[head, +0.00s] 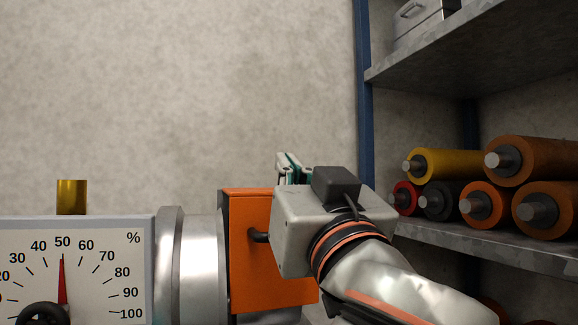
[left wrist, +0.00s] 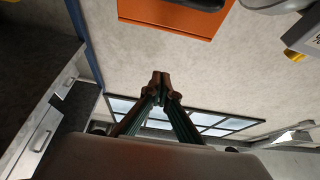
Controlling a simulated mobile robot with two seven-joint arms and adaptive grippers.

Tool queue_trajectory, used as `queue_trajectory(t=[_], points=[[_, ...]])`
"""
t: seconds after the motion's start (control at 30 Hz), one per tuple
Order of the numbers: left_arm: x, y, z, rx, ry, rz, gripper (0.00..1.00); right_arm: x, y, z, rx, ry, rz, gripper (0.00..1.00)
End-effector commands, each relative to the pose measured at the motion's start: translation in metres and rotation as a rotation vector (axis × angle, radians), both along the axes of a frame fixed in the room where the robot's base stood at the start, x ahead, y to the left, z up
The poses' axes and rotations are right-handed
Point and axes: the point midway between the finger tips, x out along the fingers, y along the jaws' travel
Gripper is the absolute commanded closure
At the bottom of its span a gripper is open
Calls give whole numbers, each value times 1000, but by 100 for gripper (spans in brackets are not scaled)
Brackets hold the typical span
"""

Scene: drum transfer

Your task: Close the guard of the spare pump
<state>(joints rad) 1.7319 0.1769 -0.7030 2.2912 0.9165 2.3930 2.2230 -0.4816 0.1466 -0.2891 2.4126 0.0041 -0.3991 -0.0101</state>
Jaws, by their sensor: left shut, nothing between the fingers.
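An orange panel (head: 250,215), which looks like the guard, stands beside the silver pump body (head: 198,265) in the head view. Its dark handle (head: 259,236) sticks out toward my left gripper's housing. The panel also shows at the top of the left wrist view (left wrist: 170,15), with part of the dark handle (left wrist: 190,3) above it. My left gripper (head: 289,168) points up and away beside the panel, and its housing hides part of it. In the left wrist view the fingers (left wrist: 160,78) are together and empty, apart from the panel. My right gripper is not in view.
A percent gauge (head: 100,270) with its red needle near 50 stands at the left, with a brass cylinder (head: 71,197) above it. A shelf (head: 480,246) at the right holds several rollers (head: 445,163). The wall space above the panel is clear.

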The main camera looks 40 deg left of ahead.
Motion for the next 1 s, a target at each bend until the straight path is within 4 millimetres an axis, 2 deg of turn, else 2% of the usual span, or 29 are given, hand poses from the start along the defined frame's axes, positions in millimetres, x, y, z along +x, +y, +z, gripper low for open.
queue_trajectory(t=[0.37,0.53,0.77,1.0], points=[[0,0,0,0,-1,0,100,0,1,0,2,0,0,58],[-3,-9,-5,0,2,-4,100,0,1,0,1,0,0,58],[-21,-44,-23,-1,2,-7,100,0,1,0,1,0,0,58],[-43,-86,-21,-1,1,-5,100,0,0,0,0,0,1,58]])
